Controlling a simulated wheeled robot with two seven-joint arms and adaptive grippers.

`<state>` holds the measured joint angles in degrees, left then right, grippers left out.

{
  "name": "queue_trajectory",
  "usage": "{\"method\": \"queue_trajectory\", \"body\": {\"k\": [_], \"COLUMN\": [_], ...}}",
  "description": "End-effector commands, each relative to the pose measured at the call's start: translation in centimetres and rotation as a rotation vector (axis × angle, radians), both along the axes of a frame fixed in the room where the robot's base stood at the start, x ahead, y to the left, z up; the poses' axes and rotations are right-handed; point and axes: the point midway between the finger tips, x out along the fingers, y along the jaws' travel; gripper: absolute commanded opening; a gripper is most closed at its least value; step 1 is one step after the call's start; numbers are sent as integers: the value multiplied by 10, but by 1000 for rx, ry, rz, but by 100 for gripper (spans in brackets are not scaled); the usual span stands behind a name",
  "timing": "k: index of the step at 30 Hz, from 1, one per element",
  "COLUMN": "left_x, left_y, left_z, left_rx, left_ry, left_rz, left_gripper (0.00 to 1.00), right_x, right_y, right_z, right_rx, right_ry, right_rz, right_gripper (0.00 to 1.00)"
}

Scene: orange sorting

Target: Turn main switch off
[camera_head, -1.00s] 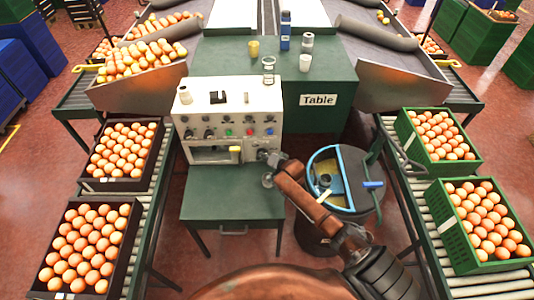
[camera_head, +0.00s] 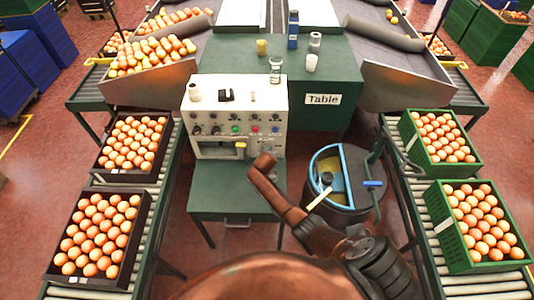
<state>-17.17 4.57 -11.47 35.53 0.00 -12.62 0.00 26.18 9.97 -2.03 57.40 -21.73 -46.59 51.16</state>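A white control box (camera_head: 237,104) stands on the small green table in the middle. Its front has rows of black knobs and green, blue and red buttons. A yellow handle (camera_head: 240,146) sits low on the front, and a black switch-like part (camera_head: 226,95) is on top. I cannot tell which one is the main switch, or its position. My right arm comes in from the bottom right, and its copper link ends just in front of the box's lower right corner. My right gripper is not visible, apparently hidden by the arm. My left gripper is out of view.
A round bin (camera_head: 340,203) with a blue rim stands right of the box, close to my arm. Dark crates (camera_head: 128,177) of oranges line the left conveyor, green crates (camera_head: 412,152) the right. A green table (camera_head: 348,72) behind holds cups and bottles.

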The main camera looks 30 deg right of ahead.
Motion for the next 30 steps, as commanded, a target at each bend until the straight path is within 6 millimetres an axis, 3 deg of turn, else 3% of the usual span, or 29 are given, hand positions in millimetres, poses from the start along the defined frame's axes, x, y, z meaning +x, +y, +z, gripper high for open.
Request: {"method": "queue_trajectory", "body": {"k": [17, 18, 24, 30], "left_x": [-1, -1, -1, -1], "left_y": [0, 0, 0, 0], "left_z": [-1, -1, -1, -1], "left_rx": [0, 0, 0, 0], "left_ry": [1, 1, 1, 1], "left_rz": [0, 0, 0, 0], "left_gripper": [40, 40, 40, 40], "right_x": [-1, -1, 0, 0], "right_y": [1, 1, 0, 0], "right_z": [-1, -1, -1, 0], "right_rx": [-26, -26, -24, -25], "right_ry": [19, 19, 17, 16], "right_rz": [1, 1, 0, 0], "right_gripper": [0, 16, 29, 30]}}
